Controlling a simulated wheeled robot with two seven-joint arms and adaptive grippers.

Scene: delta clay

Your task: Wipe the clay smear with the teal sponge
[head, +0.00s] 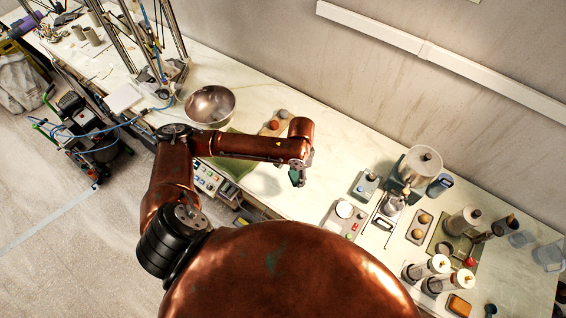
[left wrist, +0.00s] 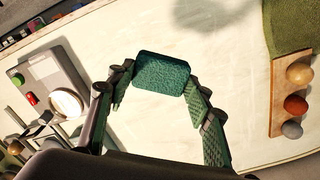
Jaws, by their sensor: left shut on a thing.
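The teal sponge (left wrist: 162,71) is held between the fingers of my left gripper (left wrist: 158,88), which is shut on it. In the head view the sponge is a small dark teal patch (head: 294,177) below the end of my left arm. My left gripper (head: 298,170) is over the pale counter (head: 277,205), and a shadow lies to its left, so the sponge seems to be above the surface. I cannot make out the clay smear in either view. My right gripper is not in view.
A board with clay balls (left wrist: 292,104) lies to the right in the wrist view, beside a green mat (left wrist: 287,25). A grey device with a white dish (left wrist: 60,90) stands left. A metal bowl (head: 210,104) and several canisters (head: 421,165) also stand on the counter.

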